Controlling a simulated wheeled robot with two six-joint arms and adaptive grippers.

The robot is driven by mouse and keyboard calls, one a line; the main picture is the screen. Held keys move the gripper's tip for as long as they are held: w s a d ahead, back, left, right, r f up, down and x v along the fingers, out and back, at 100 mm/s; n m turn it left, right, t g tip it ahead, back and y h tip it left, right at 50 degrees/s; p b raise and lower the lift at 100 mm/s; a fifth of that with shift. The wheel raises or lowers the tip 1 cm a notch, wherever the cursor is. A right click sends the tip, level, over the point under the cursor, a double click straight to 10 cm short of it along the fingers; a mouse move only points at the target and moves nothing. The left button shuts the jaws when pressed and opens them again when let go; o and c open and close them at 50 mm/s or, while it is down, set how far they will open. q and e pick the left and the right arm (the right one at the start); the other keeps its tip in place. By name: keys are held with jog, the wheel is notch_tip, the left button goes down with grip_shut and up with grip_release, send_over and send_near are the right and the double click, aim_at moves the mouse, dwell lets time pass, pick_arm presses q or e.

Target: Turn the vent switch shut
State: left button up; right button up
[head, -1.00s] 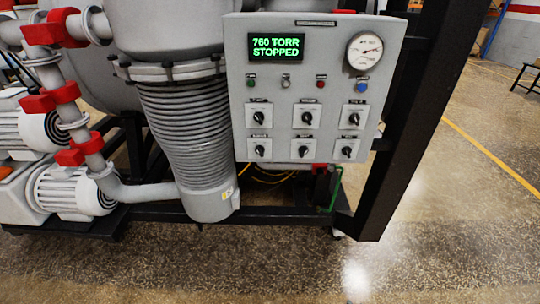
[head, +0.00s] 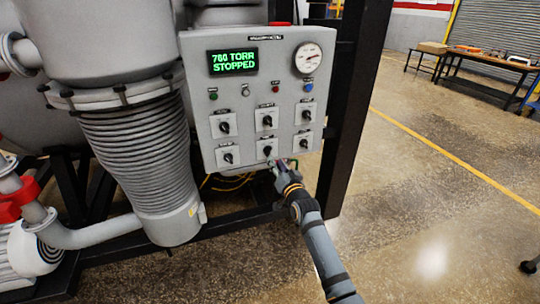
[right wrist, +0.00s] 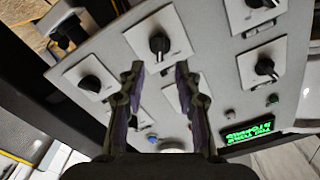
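The grey control panel (head: 247,90) carries two rows of three black rotary switches on white plates; their labels are too small to read, so I cannot tell which is the vent switch. My right gripper (head: 284,166) is at the panel's lower edge, close to the bottom middle switch (head: 267,151). In the right wrist view my gripper (right wrist: 159,70) is open, its two fingers apart. The bottom middle switch (right wrist: 159,43) shows beyond and between the fingertips, not gripped. The bottom right switch (right wrist: 91,83) is beside the fingers. My left gripper is out of view.
The green display (head: 233,61) reads 760 TORR STOPPED. A round gauge (head: 308,58) and small buttons sit above the switches. A ribbed grey pipe (head: 137,150) stands left of the panel and a black frame post (head: 352,110) right.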

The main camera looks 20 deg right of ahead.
aim_at(270, 152)
jog(key=w, duration=0.6)
jog(key=shift+a+b, duration=0.1)
jog(key=shift+b, duration=0.2)
grip_shut()
